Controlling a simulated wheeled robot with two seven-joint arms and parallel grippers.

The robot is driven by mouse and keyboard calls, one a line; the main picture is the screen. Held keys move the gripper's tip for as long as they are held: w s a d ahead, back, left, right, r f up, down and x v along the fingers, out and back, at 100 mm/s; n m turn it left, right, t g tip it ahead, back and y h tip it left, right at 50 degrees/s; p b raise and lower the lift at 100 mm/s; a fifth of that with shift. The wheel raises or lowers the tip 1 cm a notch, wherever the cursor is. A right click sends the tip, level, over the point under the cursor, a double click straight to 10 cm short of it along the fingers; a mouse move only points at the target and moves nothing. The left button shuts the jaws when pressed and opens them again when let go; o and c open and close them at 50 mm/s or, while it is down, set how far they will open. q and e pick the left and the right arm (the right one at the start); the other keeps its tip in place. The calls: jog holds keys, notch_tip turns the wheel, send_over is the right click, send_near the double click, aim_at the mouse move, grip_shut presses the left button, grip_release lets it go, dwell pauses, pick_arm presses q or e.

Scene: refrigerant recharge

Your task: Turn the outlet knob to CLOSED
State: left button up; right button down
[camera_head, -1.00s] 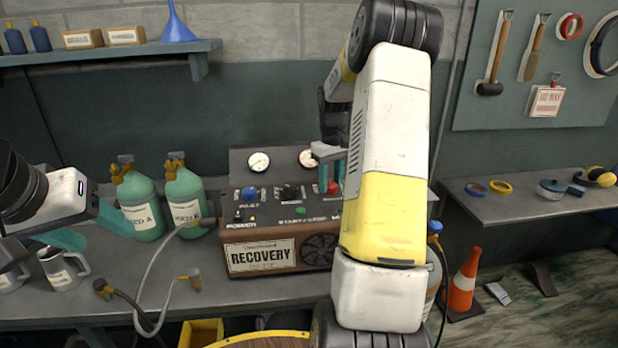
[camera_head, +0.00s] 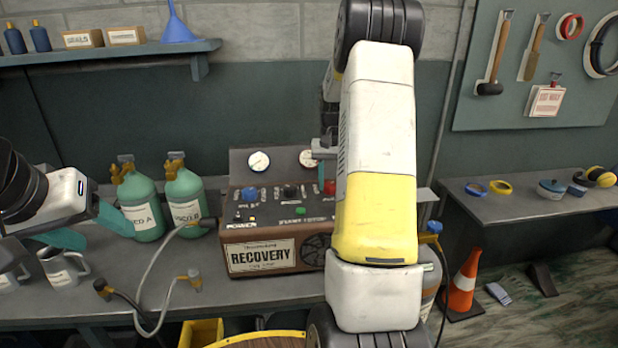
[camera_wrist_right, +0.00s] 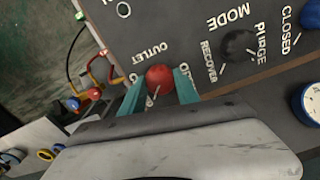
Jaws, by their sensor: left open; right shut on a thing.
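The red outlet knob (camera_wrist_right: 160,78) is on the panel of the recovery machine (camera_head: 262,255), beside the printed word OUTLET in the right wrist view. Its pale pointer mark faces down in that view. My right gripper (camera_wrist_right: 158,88) is shut on the knob, with one teal finger on each side. In the head view the knob (camera_head: 330,187) shows beside my right arm, which hides the machine's right side. The CLOSED label for this knob is not readable. My left gripper (camera_head: 85,230) is open and empty at the left, over the bench near the metal mugs.
Two teal cylinders (camera_head: 140,205) stand left of the machine. A grey hose (camera_head: 150,265) with fittings lies on the bench before them. The black mode knob (camera_wrist_right: 238,45) and a blue knob (camera_head: 249,194) share the panel. Metal mugs (camera_head: 62,268) stand at left.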

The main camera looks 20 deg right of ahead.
aim_at(330, 184)
dwell(0.4)
jog(key=c, duration=0.9)
grip_release()
jog(key=shift+r, duration=0.15)
notch_tip(330, 184, up, 7)
jog(key=shift+r, duration=0.3)
